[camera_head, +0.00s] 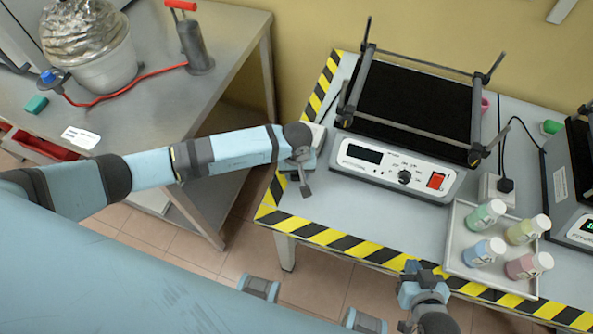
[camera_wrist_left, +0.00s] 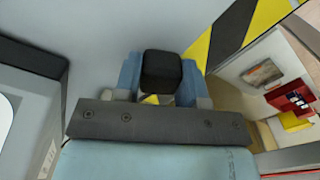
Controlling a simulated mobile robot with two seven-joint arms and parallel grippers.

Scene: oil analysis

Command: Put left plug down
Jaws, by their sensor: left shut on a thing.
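The left plug (camera_wrist_left: 161,72) is a black block in the left wrist view, between the blue fingers of my left gripper (camera_head: 304,178). The gripper is shut on it, over the pale table top near the striped edge. In the head view the arm's end hides the plug. A pale box (camera_head: 318,136) stands right by this gripper, partly covered by it.
A shaker (camera_head: 400,175) with a black platform stands right of my left gripper. A grey tray (camera_head: 462,238) holds several capped bottles. Another black plug (camera_head: 506,185) sits in a white socket box (camera_head: 491,190). A second device (camera_head: 565,190) stands far right. A metal table (camera_head: 225,50) is at left.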

